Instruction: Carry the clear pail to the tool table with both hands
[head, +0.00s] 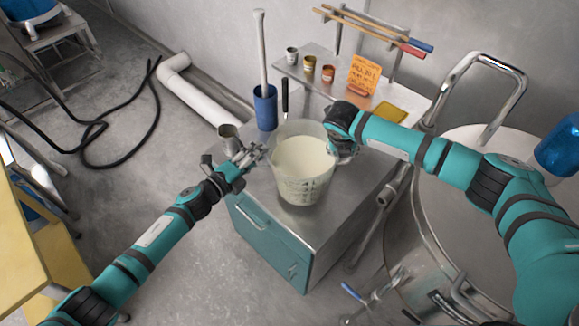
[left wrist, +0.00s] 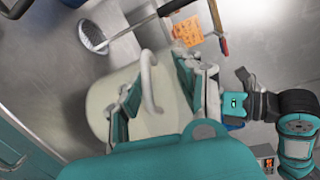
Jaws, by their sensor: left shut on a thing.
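The clear pail (head: 303,182) holds a pale cream content and has dark markings on its front. It is upright over the steel top of a teal cabinet (head: 265,235); I cannot tell whether it rests there. My left gripper (head: 252,158) is at the pail's left side. In the left wrist view, a pale loop handle of the pail (left wrist: 150,82) stands between the fingers of my left gripper (left wrist: 160,95), which is shut on it. My right gripper (head: 343,148) is at the pail's right rim, its fingertips largely hidden. I cannot tell which surface is the tool table.
Small jars (head: 328,73) and an orange note (head: 364,73) are behind. A large steel vat (head: 450,220) stands right.

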